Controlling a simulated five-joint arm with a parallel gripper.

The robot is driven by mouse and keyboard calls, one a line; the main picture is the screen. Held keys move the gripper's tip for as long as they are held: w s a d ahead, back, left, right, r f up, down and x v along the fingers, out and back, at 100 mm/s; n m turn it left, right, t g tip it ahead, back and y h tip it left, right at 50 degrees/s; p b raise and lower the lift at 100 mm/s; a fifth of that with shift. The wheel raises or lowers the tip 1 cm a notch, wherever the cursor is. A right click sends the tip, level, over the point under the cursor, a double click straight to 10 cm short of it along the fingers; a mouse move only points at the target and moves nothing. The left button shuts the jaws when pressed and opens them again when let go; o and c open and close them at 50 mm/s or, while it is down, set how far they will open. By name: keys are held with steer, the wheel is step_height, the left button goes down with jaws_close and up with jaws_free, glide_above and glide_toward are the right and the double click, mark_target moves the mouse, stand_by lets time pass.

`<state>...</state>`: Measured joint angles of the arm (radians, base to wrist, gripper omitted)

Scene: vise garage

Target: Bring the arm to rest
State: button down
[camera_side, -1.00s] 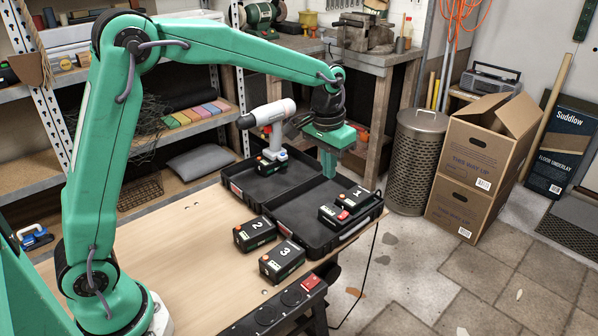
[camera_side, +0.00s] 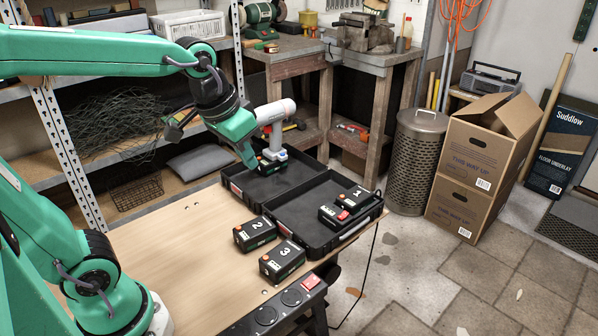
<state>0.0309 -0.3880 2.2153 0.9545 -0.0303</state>
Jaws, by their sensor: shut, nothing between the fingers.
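My gripper (camera_side: 249,164) is shut and empty. It hangs tilted at the left end of the open black case, its fingertips just left of the drill in the picture. I cannot tell whether they touch it. My arm reaches in from the left edge, its upper part cut off by the frame. The grey and white drill (camera_side: 275,110) stands upright in the case's left half, partly hidden by my gripper. The black case (camera_side: 303,240) lies open on the wooden table (camera_side: 190,240).
Battery 2 (camera_side: 255,234) and battery 3 (camera_side: 282,261) stand on the table in front. A power strip (camera_side: 268,315) runs along the front edge. The table's left part is clear.

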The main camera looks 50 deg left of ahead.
steer(key=s+f+t, duration=0.1)
steer(key=s+f, duration=0.1)
steer(key=s, duration=0.6)
steer(key=shift+a, duration=0.45)
